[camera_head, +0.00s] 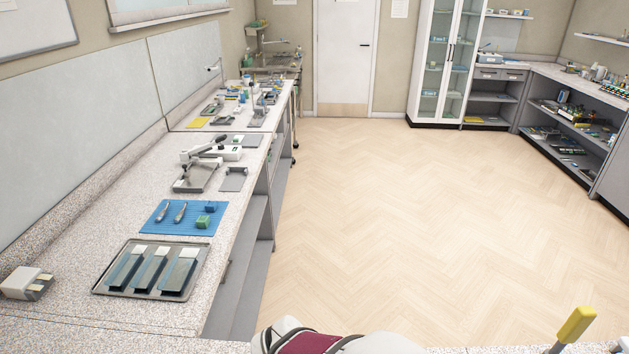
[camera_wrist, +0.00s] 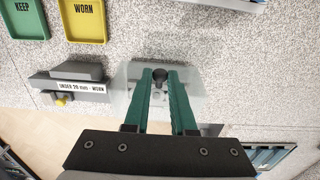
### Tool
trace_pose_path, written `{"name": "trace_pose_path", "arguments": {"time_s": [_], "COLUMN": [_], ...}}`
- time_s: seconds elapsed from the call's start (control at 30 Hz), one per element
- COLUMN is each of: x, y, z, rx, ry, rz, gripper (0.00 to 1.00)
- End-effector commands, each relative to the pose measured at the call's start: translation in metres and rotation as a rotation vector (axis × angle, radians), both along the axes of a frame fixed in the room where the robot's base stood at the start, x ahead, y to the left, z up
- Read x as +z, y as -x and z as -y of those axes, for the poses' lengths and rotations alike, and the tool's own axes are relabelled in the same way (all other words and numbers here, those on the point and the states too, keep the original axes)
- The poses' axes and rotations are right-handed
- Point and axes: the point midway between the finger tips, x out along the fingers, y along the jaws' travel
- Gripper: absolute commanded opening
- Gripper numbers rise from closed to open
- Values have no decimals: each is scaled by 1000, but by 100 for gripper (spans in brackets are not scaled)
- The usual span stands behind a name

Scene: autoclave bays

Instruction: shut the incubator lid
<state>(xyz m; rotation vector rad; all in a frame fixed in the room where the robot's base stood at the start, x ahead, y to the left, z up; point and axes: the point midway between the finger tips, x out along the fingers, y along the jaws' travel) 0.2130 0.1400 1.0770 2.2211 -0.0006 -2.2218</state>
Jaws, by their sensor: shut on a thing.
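In the wrist view my gripper (camera_wrist: 159,74) points away from the camera with its two green fingers close together. A small dark rounded knob (camera_wrist: 159,77) sits between the fingertips, and they are shut on it. Around it is a pale, see-through plate (camera_wrist: 191,83) over the speckled worktop. I cannot tell whether this plate is the incubator lid, nor whether it is raised or lies flat. The fingers hide part of it. No incubator can be made out in the head view, and the gripper is not in that view.
Green KEEP (camera_wrist: 24,18) and yellow WORN (camera_wrist: 83,20) trays are at top left. In the head view a metal tray (camera_head: 117,291) and blue mat (camera_head: 160,222) occupy the left bench.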

Motion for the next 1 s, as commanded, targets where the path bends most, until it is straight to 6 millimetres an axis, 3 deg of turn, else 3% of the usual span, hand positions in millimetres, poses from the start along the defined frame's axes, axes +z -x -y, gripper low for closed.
{"name": "trace_pose_path", "arguments": {"time_s": [1.0], "x": [3], "y": [-8], "z": [0], "rx": [-2], "ry": [-1], "rz": [-68], "gripper": [0]}}
